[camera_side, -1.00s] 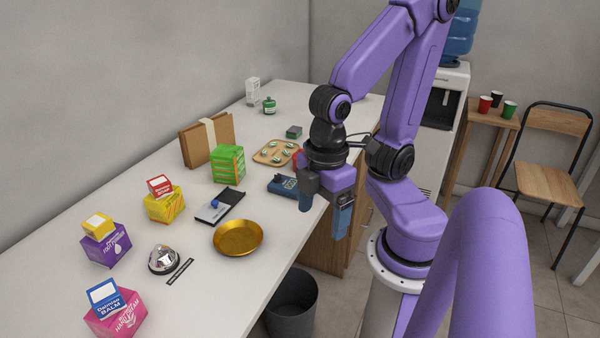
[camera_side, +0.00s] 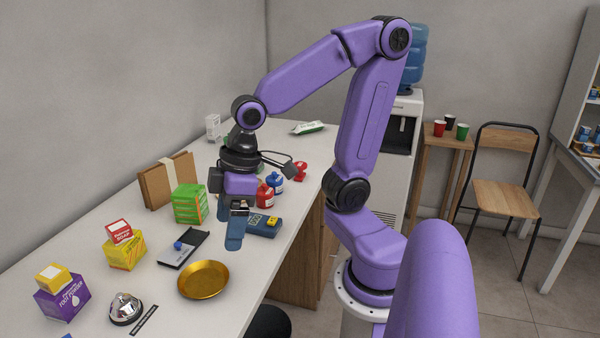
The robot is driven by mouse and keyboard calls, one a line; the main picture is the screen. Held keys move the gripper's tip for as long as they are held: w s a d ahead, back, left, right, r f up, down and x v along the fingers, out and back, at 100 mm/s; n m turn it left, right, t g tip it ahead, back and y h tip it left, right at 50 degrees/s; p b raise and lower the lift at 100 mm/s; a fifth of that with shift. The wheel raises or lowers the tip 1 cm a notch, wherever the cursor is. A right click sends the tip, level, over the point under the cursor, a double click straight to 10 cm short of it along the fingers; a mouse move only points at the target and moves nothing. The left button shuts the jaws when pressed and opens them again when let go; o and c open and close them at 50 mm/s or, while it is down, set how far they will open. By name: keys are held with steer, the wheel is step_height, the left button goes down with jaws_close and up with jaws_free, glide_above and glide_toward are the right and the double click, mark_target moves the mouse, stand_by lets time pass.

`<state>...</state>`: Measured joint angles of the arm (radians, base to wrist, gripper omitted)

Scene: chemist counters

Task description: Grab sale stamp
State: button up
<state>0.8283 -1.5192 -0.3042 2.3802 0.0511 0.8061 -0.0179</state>
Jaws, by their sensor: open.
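Small red and blue handled items stand close behind my gripper: a red one (camera_side: 264,195), a blue one (camera_side: 275,182) and another red one (camera_side: 300,172). They look like stamps, but I cannot read which is the sale stamp. My gripper (camera_side: 231,214) is open and points down over the counter, to the left of and in front of these items. It holds nothing that I can see. My wrist hides part of the counter behind it.
A blue card terminal (camera_side: 263,225) lies just right of my gripper.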

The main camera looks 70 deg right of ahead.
steer(key=w+d+m+t, duration=0.2)
steer(key=w+d+m, duration=0.25)
steer(key=w, duration=0.45)
steer(key=w+d+m+t+h, duration=0.2)
steer(key=w+d+m+h, duration=0.15)
steer(key=d, duration=0.85)
steer(key=w+d+m+t+h, duration=0.25)
steer(key=w+d+m, duration=0.25)
steer(key=d, duration=0.6)
steer(key=s+d+r+m+g+h, duration=0.15)
steer(key=s+d+m+h, duration=0.25)
steer(key=s+d, duration=0.55)
steer(key=s+d+m+g+h, duration=0.2)
steer(key=s+d+m+h, duration=0.25)
steer(key=d, duration=1.05)
glide_toward(300, 166)
steer(key=shift+x, duration=1.15)
steer(key=shift+d+f, duration=0.25)
steer(key=shift+x, duration=3.65)
steer(key=shift+r, duration=0.1)
